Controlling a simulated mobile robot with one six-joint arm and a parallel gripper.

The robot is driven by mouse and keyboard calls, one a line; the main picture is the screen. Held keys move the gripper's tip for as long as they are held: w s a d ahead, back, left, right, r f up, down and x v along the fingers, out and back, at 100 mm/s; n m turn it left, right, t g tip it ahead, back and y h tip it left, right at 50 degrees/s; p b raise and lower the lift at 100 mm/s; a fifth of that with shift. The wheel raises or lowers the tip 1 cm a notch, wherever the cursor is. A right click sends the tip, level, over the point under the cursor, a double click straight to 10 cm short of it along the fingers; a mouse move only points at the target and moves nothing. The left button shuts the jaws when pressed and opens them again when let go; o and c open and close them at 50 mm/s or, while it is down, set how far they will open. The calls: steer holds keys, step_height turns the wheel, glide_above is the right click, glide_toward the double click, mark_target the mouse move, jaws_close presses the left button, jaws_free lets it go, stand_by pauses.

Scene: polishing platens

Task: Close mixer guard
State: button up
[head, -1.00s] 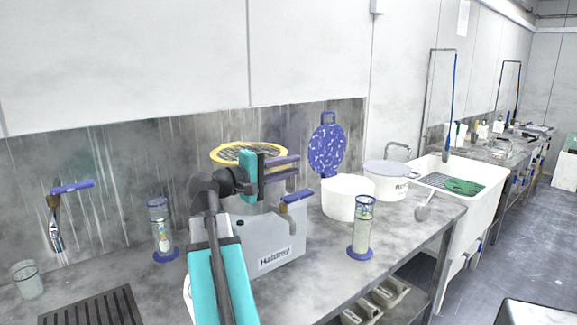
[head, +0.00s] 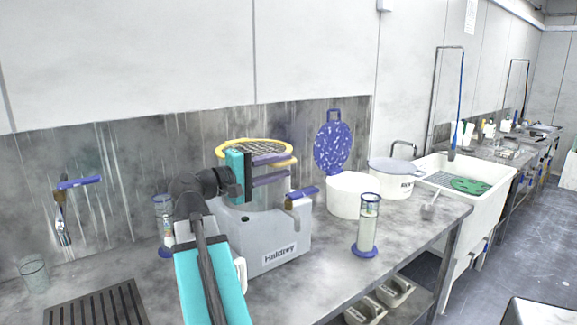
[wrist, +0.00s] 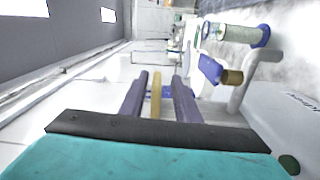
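The mixer (head: 262,240) is a grey machine marked Haldrey on the bench. Its guard (head: 222,149), a yellow ring with wire mesh, is above the body, raised and tilted. My gripper (head: 287,167) is at the guard's near right side, its two purple fingers one above the other. In the wrist view the fingers (wrist: 158,84) are apart, with the yellow guard rim (wrist: 156,100) seen in the gap and space on both sides of it. Contact with the rim cannot be told. My gripper and arm hide part of the guard and mixer.
A white tub (head: 345,196) with a raised blue lid (head: 332,146), a lidded pot (head: 393,180) and a cylinder (head: 368,228) stand further right. Another cylinder (head: 163,222) is at left. A sink (head: 490,199) is beyond.

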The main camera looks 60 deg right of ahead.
steer(key=v, duration=0.8)
steer(key=shift+w+a+b, duration=0.25)
steer(key=shift+a+b, duration=0.05)
steer(key=shift+a, duration=0.05)
stand_by(0.5)
